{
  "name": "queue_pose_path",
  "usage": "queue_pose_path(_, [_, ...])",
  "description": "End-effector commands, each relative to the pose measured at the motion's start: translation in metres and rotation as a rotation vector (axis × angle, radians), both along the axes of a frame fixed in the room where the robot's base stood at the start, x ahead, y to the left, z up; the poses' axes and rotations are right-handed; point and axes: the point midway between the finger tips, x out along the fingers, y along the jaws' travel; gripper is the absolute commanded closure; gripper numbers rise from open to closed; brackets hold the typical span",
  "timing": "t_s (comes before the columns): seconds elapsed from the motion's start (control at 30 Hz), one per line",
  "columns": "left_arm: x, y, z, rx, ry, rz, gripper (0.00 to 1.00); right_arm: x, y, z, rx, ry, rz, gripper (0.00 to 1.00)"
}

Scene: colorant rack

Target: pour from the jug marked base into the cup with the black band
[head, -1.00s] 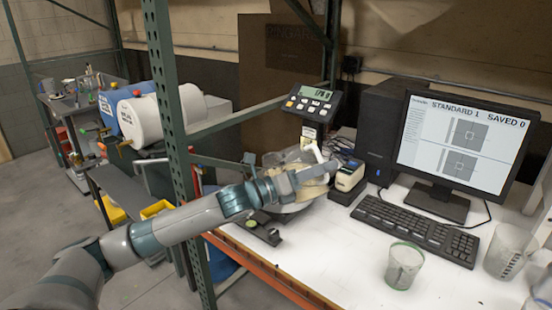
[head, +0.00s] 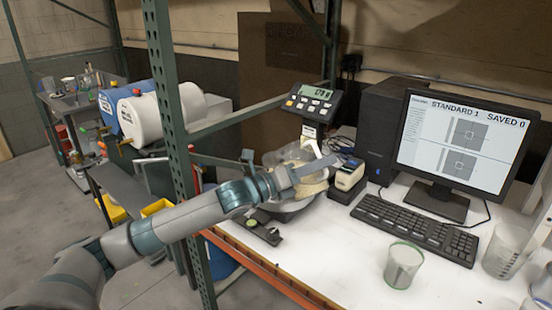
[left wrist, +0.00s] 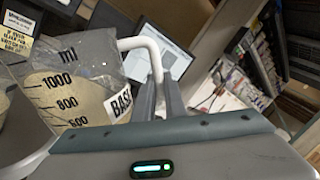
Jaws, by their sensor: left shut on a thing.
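My left gripper (head: 308,170) is shut on the white handle of the clear jug marked BASE. The jug (head: 314,184) is over the weighing scale in the head view, partly hidden by my gripper. In the left wrist view the jug (left wrist: 75,90) shows its BASE label, a scale of marks and cream-coloured contents. It looks tilted. A rounded cream-coloured edge (left wrist: 3,106) shows at the left of the wrist view; I cannot tell what it belongs to. I cannot make out a cup with a black band in either view. My right gripper is not in view.
The scale's display (head: 312,95) stands behind the jug. A green-rimmed cup (head: 403,266) and a clear beaker (head: 504,252) stand on the white bench, near the keyboard (head: 415,226) and monitor (head: 462,150). A green rack post (head: 172,120) rises close to my left arm.

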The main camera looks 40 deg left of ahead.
Motion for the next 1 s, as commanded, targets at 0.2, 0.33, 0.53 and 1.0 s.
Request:
queue_pose_path(0.2, [0.000, 0.001, 0.005, -0.012, 0.000, 0.000, 1.00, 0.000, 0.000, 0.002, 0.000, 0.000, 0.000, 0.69])
queue_pose_path(0.33, [0.000, 0.001, 0.006, -0.019, 0.002, 0.000, 1.00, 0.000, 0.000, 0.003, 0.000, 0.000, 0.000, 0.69])
queue_pose_path(0.53, [0.001, 0.002, 0.009, -0.031, 0.007, -0.001, 1.00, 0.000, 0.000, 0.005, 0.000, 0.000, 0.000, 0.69])
queue_pose_path(1.0, [0.001, 0.005, 0.014, -0.057, 0.016, 0.000, 1.00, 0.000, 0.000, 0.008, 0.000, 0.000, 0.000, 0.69])
